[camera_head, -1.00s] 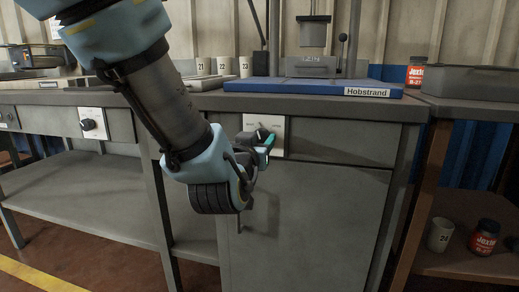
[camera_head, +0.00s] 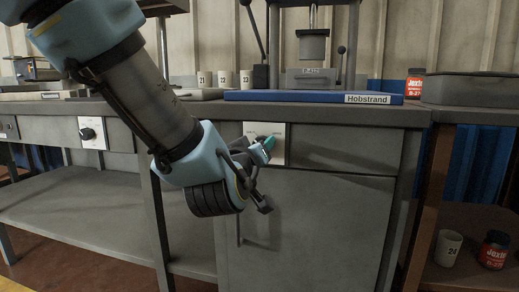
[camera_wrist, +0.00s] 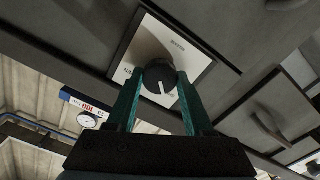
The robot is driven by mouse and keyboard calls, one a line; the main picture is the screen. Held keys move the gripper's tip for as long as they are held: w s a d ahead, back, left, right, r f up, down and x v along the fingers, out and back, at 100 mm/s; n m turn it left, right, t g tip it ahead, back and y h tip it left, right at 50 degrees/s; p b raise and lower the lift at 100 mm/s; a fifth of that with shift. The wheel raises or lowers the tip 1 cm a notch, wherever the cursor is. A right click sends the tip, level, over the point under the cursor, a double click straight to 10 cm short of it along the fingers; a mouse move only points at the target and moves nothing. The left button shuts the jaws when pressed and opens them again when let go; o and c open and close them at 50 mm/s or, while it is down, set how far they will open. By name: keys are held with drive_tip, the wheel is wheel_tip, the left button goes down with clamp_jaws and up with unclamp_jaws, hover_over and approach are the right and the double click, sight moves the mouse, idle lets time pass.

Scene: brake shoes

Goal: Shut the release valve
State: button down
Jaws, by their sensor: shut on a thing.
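A dark round knob (camera_wrist: 160,78) with a white pointer line sits on a white plate (camera_wrist: 170,45) in the wrist view. The plate's lettering is too small to read in full. My gripper (camera_wrist: 159,92) has its green fingers on either side of the knob and is shut on it. In the head view the same white plate (camera_head: 278,150) is on the front of the bench, under the tabletop. There my gripper (camera_head: 268,144) reaches it from the left and hides the knob.
A second dark knob (camera_head: 87,134) on a white plate is on the bench front further left. A cabinet door (camera_head: 320,225) with a handle lies below my gripper. A press (camera_head: 313,48) stands on a blue base (camera_head: 300,97).

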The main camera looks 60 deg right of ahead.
drive_tip(key=shift+c, duration=1.4)
unclamp_jaws()
drive_tip(key=p+v, duration=0.1)
drive_tip(key=v, duration=1)
drive_tip(key=shift+d, duration=0.1)
